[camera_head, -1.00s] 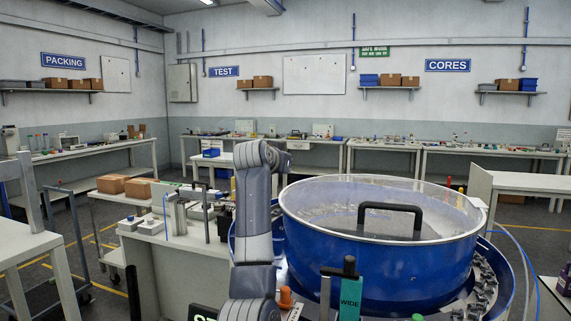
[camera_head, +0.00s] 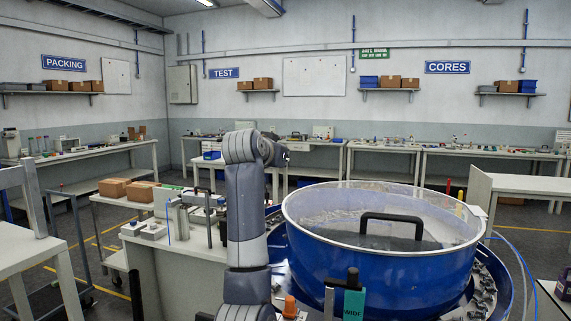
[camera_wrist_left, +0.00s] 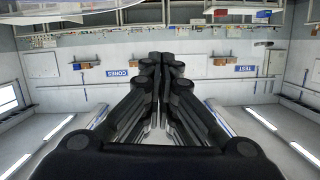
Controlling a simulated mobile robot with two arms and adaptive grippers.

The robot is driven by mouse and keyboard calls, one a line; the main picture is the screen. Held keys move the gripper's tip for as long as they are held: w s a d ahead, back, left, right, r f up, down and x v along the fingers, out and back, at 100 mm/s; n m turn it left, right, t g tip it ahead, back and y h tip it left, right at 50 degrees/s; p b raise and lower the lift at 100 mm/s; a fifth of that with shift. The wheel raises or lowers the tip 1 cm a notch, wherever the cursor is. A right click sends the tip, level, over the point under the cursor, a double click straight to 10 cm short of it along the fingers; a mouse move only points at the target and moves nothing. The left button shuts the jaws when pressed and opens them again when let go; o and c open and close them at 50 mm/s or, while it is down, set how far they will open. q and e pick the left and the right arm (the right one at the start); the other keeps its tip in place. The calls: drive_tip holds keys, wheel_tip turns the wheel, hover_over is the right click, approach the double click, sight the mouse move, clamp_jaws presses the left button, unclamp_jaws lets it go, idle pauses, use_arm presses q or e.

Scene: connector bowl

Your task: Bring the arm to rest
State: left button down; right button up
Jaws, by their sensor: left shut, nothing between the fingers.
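My left arm (camera_head: 246,205) rises in front of the bench, just left of the big blue bowl (camera_head: 375,270). Its upper end bends away at the top, and only a small dark end (camera_head: 283,156) shows there, so the fingers are hard to make out in the head view. In the left wrist view my left gripper (camera_wrist_left: 161,62) is shut, its dark fingers together with nothing between them. That view is upside down, with the far wall and shelves beyond the fingers. My right gripper is not in view.
The bowl has a clear lid with a black handle (camera_head: 392,217) and sits in a blue ring holding metal parts. Cardboard boxes (camera_head: 141,191) sit on the left bench.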

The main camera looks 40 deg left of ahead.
use_arm(q)
drive_tip(key=v, duration=0.3)
drive_tip(key=shift+s+r, duration=0.1)
drive_tip(key=shift+s, duration=0.1)
